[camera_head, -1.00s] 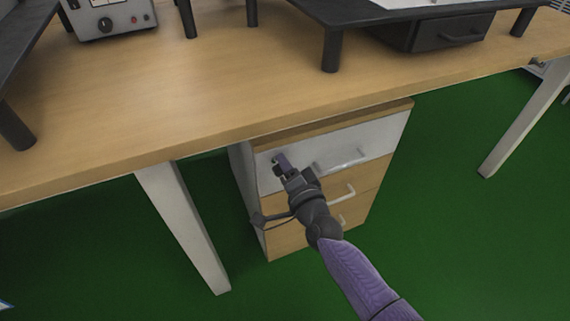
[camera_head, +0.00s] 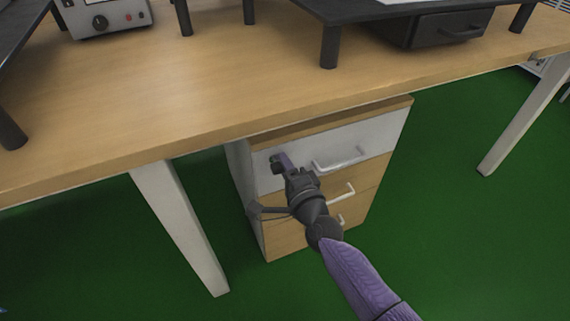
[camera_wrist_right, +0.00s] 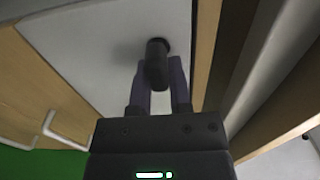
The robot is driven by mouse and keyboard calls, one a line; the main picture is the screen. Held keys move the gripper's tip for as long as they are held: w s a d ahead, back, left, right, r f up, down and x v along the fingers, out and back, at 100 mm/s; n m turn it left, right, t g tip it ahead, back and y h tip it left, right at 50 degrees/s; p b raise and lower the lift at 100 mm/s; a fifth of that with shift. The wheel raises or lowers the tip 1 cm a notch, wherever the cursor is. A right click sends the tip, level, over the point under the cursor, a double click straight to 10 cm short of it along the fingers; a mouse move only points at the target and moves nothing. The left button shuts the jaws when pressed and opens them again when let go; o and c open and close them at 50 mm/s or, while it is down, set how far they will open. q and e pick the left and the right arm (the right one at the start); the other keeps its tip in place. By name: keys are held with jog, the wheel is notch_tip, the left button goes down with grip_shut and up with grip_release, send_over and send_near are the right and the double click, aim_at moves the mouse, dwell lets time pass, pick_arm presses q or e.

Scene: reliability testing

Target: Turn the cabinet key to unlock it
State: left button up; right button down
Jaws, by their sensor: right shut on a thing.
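The cabinet (camera_head: 385,130) stands under the desk, with a white top drawer front and wood-coloured drawers below. The key (camera_wrist_right: 157,62) has a dark, rounded head and sticks out of the white drawer front in the right wrist view. My right gripper (camera_head: 281,162) is at the upper left of that front. Its two purple fingers are shut on the key's head, one on each side, as the wrist view shows. The key's shaft and the lock are hidden behind the head. The top drawer appears closed. My left gripper is not in view.
White bar handles (camera_head: 340,160) stick out of the drawers to the right of my gripper. The wooden desk top (camera_head: 200,85) overhangs the cabinet. A white desk leg (camera_head: 180,230) stands to the left. Green floor (camera_head: 450,240) is clear on the right.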

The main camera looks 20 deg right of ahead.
jog(key=c, duration=0.6)
grip_release()
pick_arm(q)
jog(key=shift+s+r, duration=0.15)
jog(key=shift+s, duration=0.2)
pick_arm(e)
jog(key=shift+o, duration=0.2)
pick_arm(q)
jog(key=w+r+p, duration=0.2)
jog(key=p, duration=0.1)
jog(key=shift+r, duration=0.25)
pick_arm(e)
jog(key=s, duration=1)
jog(key=shift+d, duration=0.15)
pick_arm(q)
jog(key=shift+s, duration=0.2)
pick_arm(e)
jog(key=shift+f, duration=0.1)
